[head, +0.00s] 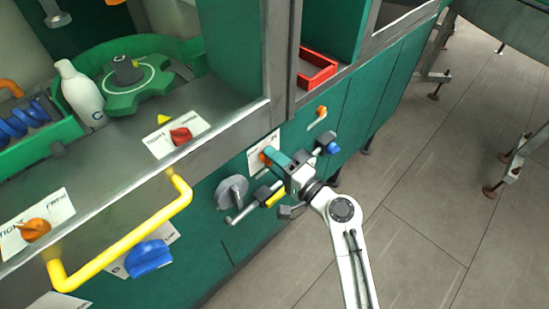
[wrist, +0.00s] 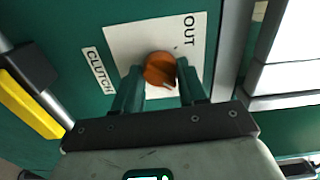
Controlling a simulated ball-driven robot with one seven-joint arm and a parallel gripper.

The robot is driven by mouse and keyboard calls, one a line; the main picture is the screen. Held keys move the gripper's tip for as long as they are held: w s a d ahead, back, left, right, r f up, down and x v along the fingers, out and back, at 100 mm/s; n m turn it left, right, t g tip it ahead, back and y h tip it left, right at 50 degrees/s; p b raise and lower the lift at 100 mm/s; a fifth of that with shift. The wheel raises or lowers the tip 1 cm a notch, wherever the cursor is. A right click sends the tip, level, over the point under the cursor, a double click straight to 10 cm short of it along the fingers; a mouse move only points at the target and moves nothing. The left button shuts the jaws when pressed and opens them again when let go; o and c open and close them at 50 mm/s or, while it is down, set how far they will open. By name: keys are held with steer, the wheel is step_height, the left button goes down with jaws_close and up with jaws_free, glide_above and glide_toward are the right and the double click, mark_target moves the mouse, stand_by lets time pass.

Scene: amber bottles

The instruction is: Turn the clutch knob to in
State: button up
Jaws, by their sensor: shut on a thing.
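The orange clutch knob (wrist: 160,70) sits on a white plate (wrist: 120,40) labelled CLUTCH, with OUT printed at the upper right in the wrist view. A pale mark on the knob points toward the lower right. My gripper (wrist: 160,90) is shut on the knob, with one green finger on each side. In the head view my gripper (head: 270,157) reaches the green front panel, and a bit of the orange knob (head: 264,156) shows at its tip. The lower part of the plate and any IN label are hidden behind the fingers.
A yellow handrail (head: 120,240), a blue knob (head: 149,258) and a grey knob (head: 232,192) stick out left of my gripper. A red knob (head: 180,135) is above. Another orange knob (head: 321,113) is to the right. Open floor (head: 430,200) lies right.

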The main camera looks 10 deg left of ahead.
steer(key=shift+m, duration=0.4)
steer(key=o, duration=1)
steer(key=shift+o, duration=0.2)
steer(key=b+v, duration=0.1)
steer(key=v, duration=1)
steer(key=shift+f, duration=0.1)
steer(key=s+d+f+n+g+h, duration=0.6)
steer(key=s+d+f+h, duration=0.2)
steer(key=s+d+f, duration=0.5)
steer(key=s+d+n+g+h, duration=0.1)
steer(key=s+d+g+h, duration=0.3)
steer(key=s+d, duration=0.7)
steer(key=s+h, duration=0.2)
steer(key=s, duration=0.2)
steer(key=shift+s+d+r, duration=0.2)
steer(key=shift+s+r, duration=0.05)
steer(key=shift+r, duration=0.1)
